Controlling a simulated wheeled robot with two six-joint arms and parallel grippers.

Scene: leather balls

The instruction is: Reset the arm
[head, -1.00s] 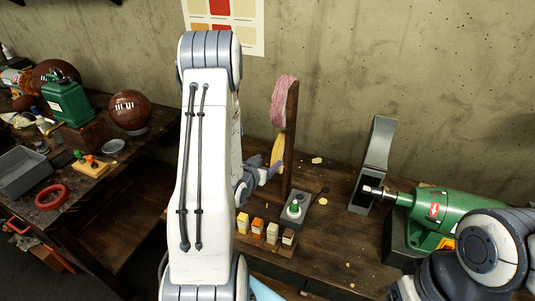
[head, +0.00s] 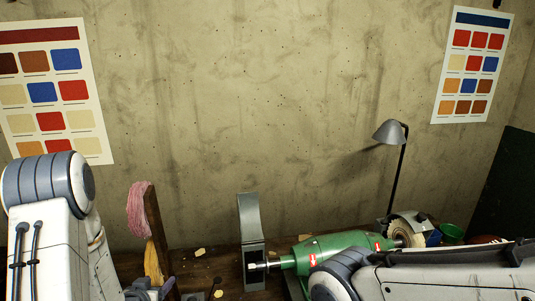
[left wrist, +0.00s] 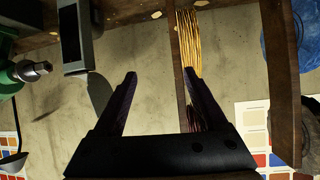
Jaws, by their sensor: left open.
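My left arm (head: 55,235) comes in at the lower left of the head view, its white link raised. In the head view only part of the left wrist shows low at the bottom edge, beside a wooden post. My right arm (head: 430,275) lies across the lower right of the head view. Its gripper is out of the picture.
A wooden post holds a pink skein (head: 139,208) and yellow strands (head: 153,262); the strands (left wrist: 188,45) are close to the fingers in the wrist view. A grey upright holder (head: 250,225), green machine (head: 335,248) and lamp (head: 389,132) stand on the bench by the wall.

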